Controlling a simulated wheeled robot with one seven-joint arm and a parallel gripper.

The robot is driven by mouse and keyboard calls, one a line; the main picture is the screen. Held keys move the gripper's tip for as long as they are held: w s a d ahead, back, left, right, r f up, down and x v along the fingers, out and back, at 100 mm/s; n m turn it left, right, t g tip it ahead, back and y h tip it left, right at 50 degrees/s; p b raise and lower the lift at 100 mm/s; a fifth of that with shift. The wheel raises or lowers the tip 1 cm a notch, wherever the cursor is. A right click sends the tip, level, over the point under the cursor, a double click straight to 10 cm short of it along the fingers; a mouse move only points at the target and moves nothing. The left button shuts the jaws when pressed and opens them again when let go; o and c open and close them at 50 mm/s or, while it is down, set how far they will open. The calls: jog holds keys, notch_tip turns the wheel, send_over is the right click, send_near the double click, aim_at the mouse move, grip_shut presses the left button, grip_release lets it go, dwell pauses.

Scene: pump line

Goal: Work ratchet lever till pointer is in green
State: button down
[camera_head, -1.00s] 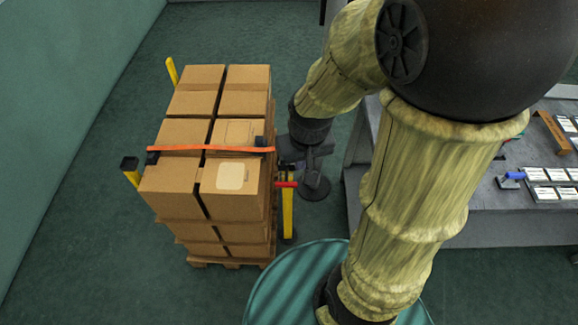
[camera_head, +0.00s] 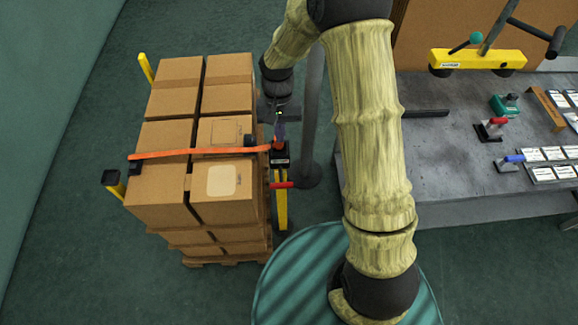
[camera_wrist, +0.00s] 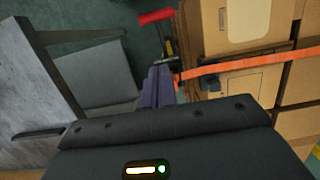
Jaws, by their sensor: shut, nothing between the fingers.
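An orange strap (camera_head: 205,153) runs across the top of a stack of cartons (camera_head: 215,125) and ends at a dark ratchet (camera_head: 281,157) on the stack's right side. The ratchet's red-handled lever (camera_head: 281,185) sticks out toward the front. In the wrist view the red handle (camera_wrist: 155,16) lies beyond the fingers, and the strap (camera_wrist: 245,64) runs off to the right. My gripper (camera_head: 280,138) is shut and empty, with its fingertips (camera_wrist: 160,70) close to the ratchet; contact cannot be told. I cannot make out a pointer or green zone.
Yellow posts (camera_head: 146,68) stand around the pallet. A grey workbench (camera_head: 400,160) to the right carries a yellow bar fixture (camera_head: 476,60), small lever devices and label cards. A dark pole stands between stack and bench. Floor left of the stack is clear.

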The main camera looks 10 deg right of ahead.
jog(key=shift+a, duration=0.15)
jog(key=p, duration=0.1)
send_near(281, 181)
jog(key=w+f, duration=0.2)
jog(key=f, duration=0.1)
jog(key=shift+f, duration=0.2)
jog(key=s+f, duration=0.1)
jog(key=s+f+p, duration=0.1)
jog(key=shift+s+f, duration=0.2)
jog(key=shift+s, duration=0.2)
jog(key=shift+f, duration=0.1)
jog(key=shift+s, duration=0.2)
